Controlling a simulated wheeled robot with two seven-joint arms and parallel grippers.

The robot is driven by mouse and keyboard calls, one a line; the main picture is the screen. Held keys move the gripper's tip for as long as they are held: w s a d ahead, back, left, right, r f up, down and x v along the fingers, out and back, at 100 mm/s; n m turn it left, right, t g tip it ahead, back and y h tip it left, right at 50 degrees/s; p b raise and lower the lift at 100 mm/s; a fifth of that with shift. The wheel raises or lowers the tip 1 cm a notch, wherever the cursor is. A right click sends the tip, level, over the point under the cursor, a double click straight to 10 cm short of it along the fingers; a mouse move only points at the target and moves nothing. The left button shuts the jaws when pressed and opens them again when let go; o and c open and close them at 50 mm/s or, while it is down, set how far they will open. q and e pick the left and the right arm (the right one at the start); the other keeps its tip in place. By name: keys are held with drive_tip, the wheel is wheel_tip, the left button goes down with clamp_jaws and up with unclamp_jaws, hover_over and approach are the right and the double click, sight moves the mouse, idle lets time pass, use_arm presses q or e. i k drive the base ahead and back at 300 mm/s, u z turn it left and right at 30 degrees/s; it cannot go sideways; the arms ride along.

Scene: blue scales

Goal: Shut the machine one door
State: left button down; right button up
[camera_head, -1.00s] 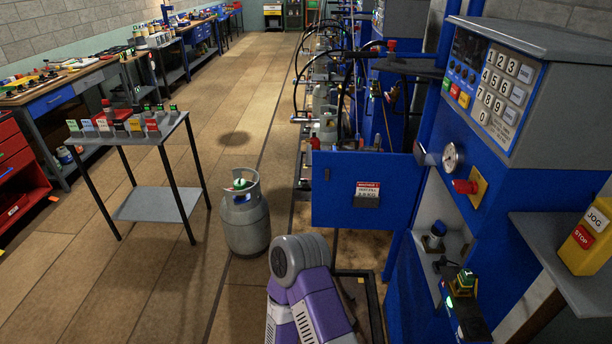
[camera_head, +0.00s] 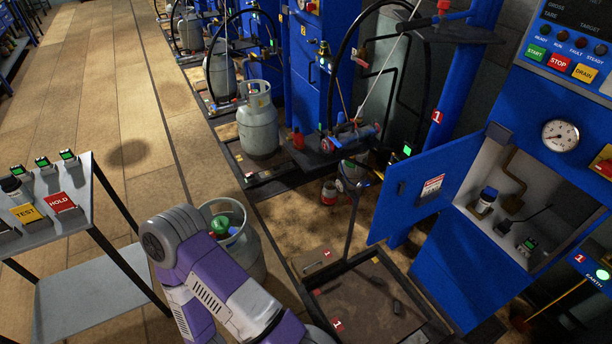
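The machine one door (camera_head: 425,193) is a blue panel with a red and white label, standing open to the left of the blue machine one cabinet (camera_head: 470,262). The cabinet's recess is exposed, with small fittings and a brown pipe inside. A purple and grey link of my own arm shows at the bottom centre, left of the door and apart from it. Neither gripper shows in the view.
A grey gas cylinder (camera_head: 235,240) stands behind my arm link. A low platform (camera_head: 365,300) marked 1 lies on the floor before the machine. A grey table (camera_head: 72,215) with tags stands left. Another cylinder (camera_head: 258,122) stands farther back. Floor at the upper left is clear.

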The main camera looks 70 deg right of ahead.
sight(393, 213)
drive_tip(key=i, duration=0.55)
drive_tip(key=z, duration=4.15)
drive_tip(key=i, duration=0.5)
drive_tip(key=z, duration=0.05)
